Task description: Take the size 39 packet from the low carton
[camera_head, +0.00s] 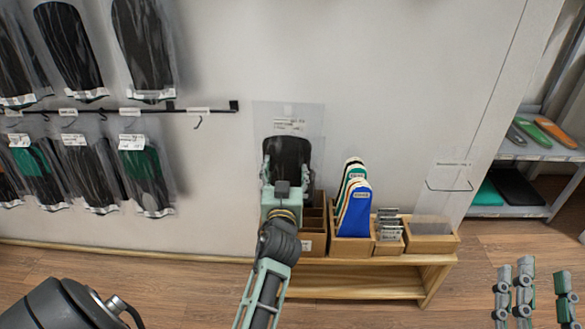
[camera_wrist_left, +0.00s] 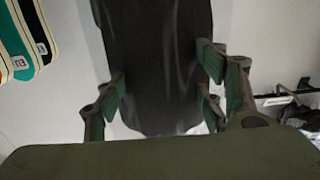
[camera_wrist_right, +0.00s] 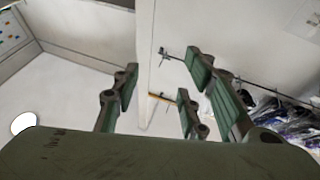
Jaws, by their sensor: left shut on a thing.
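My left gripper (camera_head: 286,172) is shut on a clear packet (camera_head: 289,117) holding a dark insole, upright in front of the wall. The packet has a white label near its top, too small to read, so I cannot tell its size. In the left wrist view the dark packet (camera_wrist_left: 155,60) stands between the fingers of the left gripper (camera_wrist_left: 165,95). My right gripper (camera_head: 535,292) is at the lower right, open and empty. Its fingers stand apart in the right wrist view (camera_wrist_right: 160,100).
A low wooden bench (camera_head: 360,284) carries wooden boxes (camera_head: 430,243), with blue and green insoles (camera_head: 354,215) standing in one. Packets hang from a wall rail (camera_head: 190,110) at left. A grey shelf (camera_head: 510,210) with coloured insoles stands at right. The wall above the bench is mostly clear.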

